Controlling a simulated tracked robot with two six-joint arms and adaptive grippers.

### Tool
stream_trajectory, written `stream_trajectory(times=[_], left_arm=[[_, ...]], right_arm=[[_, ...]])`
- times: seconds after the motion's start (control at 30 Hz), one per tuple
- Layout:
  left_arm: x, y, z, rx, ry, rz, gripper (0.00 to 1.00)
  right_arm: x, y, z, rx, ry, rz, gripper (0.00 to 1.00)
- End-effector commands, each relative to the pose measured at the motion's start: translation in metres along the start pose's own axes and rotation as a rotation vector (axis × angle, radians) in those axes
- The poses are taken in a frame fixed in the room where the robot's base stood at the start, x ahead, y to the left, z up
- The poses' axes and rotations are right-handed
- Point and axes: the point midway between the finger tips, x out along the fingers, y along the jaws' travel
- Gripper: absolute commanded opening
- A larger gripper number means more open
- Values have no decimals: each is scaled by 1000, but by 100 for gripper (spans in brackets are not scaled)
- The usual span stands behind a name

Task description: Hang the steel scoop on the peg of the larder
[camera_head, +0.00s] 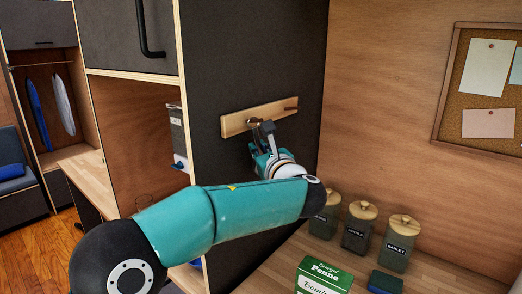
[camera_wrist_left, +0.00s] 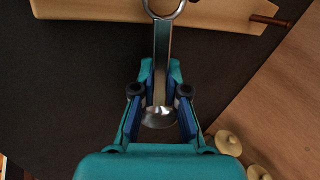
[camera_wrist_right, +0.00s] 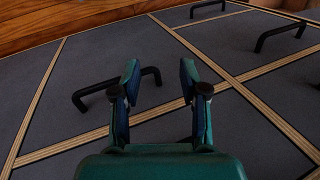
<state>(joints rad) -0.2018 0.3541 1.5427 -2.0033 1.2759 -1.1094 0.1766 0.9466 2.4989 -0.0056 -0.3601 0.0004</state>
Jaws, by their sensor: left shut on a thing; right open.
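The steel scoop (camera_wrist_left: 161,55) is upright in my left gripper (camera_wrist_left: 160,92), its handle between the fingers and its ring at the top. In the head view the scoop (camera_head: 268,129) is small and partly covered by my left gripper (camera_head: 266,150). The wooden peg rail (camera_head: 240,122) is fixed to the larder's dark side panel (camera_head: 222,75). One brown peg (camera_wrist_left: 268,20) sticks out at the rail's right end. The ring lies in front of the rail, left of that peg; I cannot tell whether it is around another peg. My right gripper (camera_wrist_right: 158,85) is open and empty.
A cork board (camera_head: 490,85) hangs at right. Cabinet fronts with black handles (camera_wrist_right: 115,88) lie before my right gripper.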

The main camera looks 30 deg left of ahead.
Motion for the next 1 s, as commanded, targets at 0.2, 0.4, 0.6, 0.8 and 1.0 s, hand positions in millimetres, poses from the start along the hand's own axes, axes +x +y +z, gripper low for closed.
stream_trajectory(times=[0.2,0.4,0.6,0.8,1.0], left_arm=[[0,-1,-4,4,7,-2,0],[-1,-2,-5,5,9,-3,0],[-1,-1,-4,4,8,-2,36],[0,-1,-3,2,5,-2,42],[-2,-1,-2,2,5,-2,42]], right_arm=[[0,0,0,0,0,0,44],[0,0,0,0,0,0,44],[0,0,0,0,0,0,44],[0,0,0,0,0,0,44],[0,0,0,0,0,0,44]])
